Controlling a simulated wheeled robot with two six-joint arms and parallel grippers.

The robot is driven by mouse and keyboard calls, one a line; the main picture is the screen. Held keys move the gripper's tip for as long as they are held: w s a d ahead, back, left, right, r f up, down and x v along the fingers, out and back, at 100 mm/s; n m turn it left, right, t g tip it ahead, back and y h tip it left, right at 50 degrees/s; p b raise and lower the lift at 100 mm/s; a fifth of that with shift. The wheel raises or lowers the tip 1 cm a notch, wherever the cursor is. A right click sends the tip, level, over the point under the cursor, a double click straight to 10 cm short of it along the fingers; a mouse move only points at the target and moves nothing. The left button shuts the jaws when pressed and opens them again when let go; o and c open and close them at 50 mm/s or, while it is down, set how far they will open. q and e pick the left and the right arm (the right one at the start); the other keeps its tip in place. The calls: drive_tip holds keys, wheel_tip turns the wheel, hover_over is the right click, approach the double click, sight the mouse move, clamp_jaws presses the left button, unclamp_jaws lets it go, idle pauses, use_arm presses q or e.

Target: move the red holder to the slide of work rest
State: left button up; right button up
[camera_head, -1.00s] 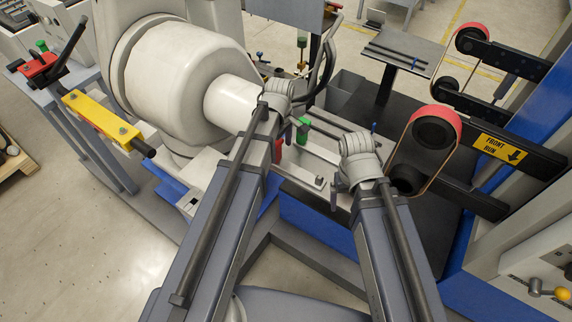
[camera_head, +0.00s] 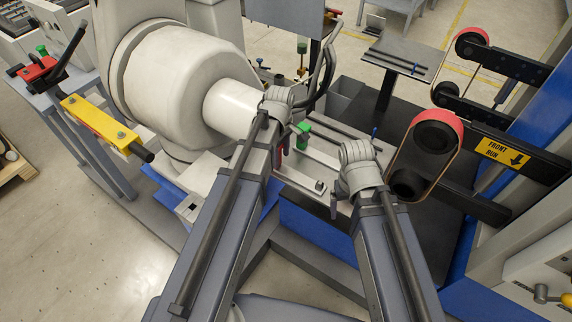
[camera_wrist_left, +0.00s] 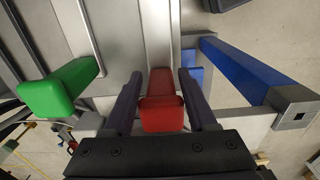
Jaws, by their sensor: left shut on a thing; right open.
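The red holder (camera_wrist_left: 162,105) is a small red block in the left wrist view. It sits between the two dark fingers of my left gripper (camera_wrist_left: 161,78), which is shut on it. In the head view my left gripper (camera_head: 279,152) hangs beside the large white cylinder, and the arm hides most of the holder. The work rest (camera_head: 303,178) shows as pale metal rails on a grey bed; whether the holder touches it I cannot tell. My right gripper (camera_head: 335,203) is open at the right end of the rails, partly hidden by its wrist.
A green holder (camera_head: 304,131) stands close to the right of my left gripper; it also shows in the left wrist view (camera_wrist_left: 62,88). A belt sander (camera_head: 432,140) stands close to my right wrist. The white machine cylinder (camera_head: 165,75) is close on the left.

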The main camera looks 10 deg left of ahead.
use_arm(q)
clamp_jaws()
drive_tip(key=shift+r, duration=0.15)
wheel_tip(320, 180, up, 28)
drive_tip(key=p, duration=2.8)
